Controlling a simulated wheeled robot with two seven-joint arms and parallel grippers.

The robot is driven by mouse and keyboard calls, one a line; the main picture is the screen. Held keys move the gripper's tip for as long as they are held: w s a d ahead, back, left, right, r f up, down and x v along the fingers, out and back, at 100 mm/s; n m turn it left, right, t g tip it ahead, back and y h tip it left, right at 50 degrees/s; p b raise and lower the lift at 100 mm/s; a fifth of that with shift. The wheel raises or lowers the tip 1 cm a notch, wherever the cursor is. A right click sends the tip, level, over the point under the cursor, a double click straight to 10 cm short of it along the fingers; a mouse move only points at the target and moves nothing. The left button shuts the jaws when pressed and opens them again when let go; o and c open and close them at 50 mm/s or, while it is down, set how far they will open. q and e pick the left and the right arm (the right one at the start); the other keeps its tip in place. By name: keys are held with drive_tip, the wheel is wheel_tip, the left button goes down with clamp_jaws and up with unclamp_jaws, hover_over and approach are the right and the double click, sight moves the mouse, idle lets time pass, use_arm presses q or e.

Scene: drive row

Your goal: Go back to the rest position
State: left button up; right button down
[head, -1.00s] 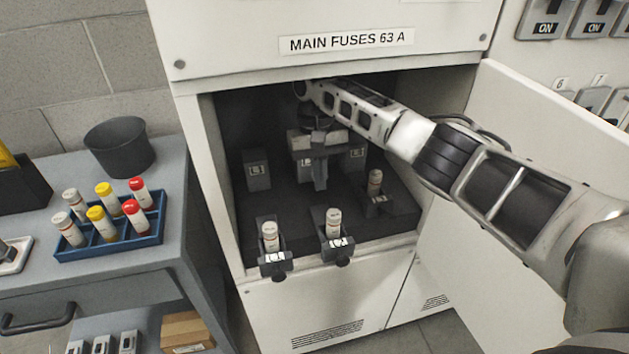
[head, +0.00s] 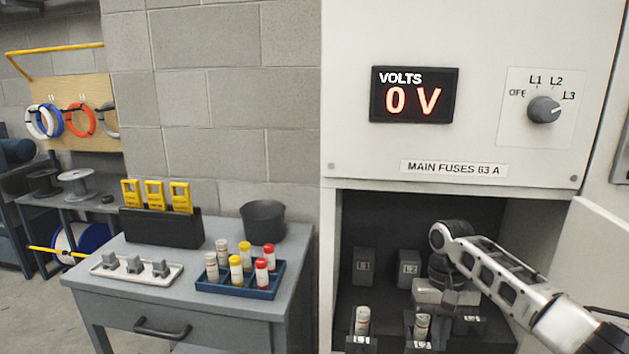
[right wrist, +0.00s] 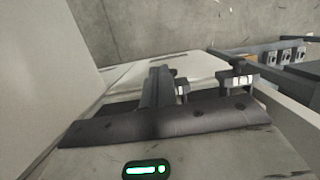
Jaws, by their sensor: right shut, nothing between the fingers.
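My right arm reaches into the open fuse compartment (head: 400,215) from the right. My right gripper (head: 451,300) is shut and empty, pointing down above the compartment's floor, just behind and right of the front fuses. In the right wrist view its fingers (right wrist: 157,88) are together with nothing between them. Two pale fuses, a left one (head: 362,320) and a right one (head: 421,326), stand upright in pulled-out holders at the front. The gripper hides the area right of L2. My left gripper is out of view.
The open cabinet door (head: 600,240) stands right of my arm. The "MAIN FUSES 63 A" panel (head: 350,150) overhangs the compartment; its display (head: 414,95) reads 0 V. Left is a grey bench (head: 210,300) with a blue fuse tray (head: 240,292) and a black bin (head: 263,220).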

drive_tip(key=s+a+f+n+t+y, duration=0.2)
drive_tip(key=s+a+f+n, duration=0.3)
drive_tip(key=s+a+f, duration=0.9)
drive_tip(key=s+d+r+m+t+h, duration=0.1)
drive_tip(key=s+d+r+t, duration=0.1)
drive_tip(key=s+d+r, duration=0.35)
drive_tip(key=s+d+r+m+t+h, duration=0.1)
drive_tip(key=s+d+r+t, duration=0.1)
drive_tip(key=s+d, duration=0.6)
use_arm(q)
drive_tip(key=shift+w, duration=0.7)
use_arm(e)
drive_tip(key=w+a+f+n+t+y, duration=0.1)
drive_tip(key=w+a+f+t+y, duration=0.1)
drive_tip(key=a+f+t, duration=0.4)
drive_tip(key=shift+w+a+f+t, duration=0.4)
drive_tip(key=shift+w+a+f, duration=0.25)
drive_tip(key=shift+f, duration=1.45)
